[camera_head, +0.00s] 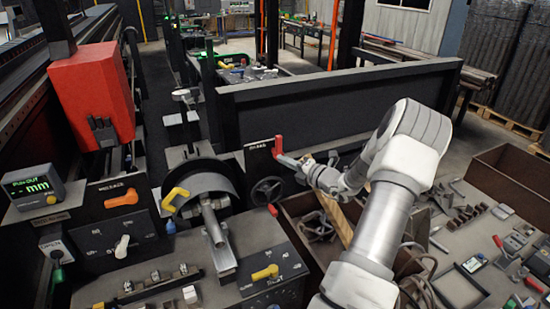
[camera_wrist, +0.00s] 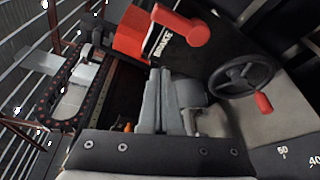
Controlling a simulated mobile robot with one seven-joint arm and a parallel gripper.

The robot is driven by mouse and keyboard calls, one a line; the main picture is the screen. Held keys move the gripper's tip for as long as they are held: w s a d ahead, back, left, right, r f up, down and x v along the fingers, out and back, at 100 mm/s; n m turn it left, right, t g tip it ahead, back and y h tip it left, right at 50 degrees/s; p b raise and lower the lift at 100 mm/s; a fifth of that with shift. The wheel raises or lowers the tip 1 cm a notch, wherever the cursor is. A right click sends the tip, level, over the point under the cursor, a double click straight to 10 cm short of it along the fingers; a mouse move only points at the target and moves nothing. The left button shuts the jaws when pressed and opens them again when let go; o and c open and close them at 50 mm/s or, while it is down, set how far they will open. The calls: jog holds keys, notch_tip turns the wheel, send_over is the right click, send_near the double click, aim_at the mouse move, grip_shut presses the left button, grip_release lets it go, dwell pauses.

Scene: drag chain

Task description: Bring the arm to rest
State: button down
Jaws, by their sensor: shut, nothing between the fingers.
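My arm (camera_head: 380,225) reaches from the lower right toward the machine. My gripper (camera_head: 290,162) is at its far end, close to a red brake lever (camera_head: 278,146) on a dark panel. In the wrist view my gripper (camera_wrist: 160,85) has its fingers together with nothing between them. The brake lever (camera_wrist: 185,27) shows just beyond and above the fingertips there, beside the BRAKE label. I cannot tell whether the fingers touch the lever. A chain-like loop (camera_wrist: 45,95) shows at the left of the wrist view.
A black handwheel (camera_head: 267,190) sits just below the brake panel. A wooden bin (camera_head: 300,205) with metal parts lies below the arm. A dark barrier (camera_head: 340,105) stands behind the gripper. A bench (camera_head: 455,225) with loose parts is at right. A red box (camera_head: 92,95) stands at left.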

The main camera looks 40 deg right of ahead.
jog(key=shift+s, duration=0.55)
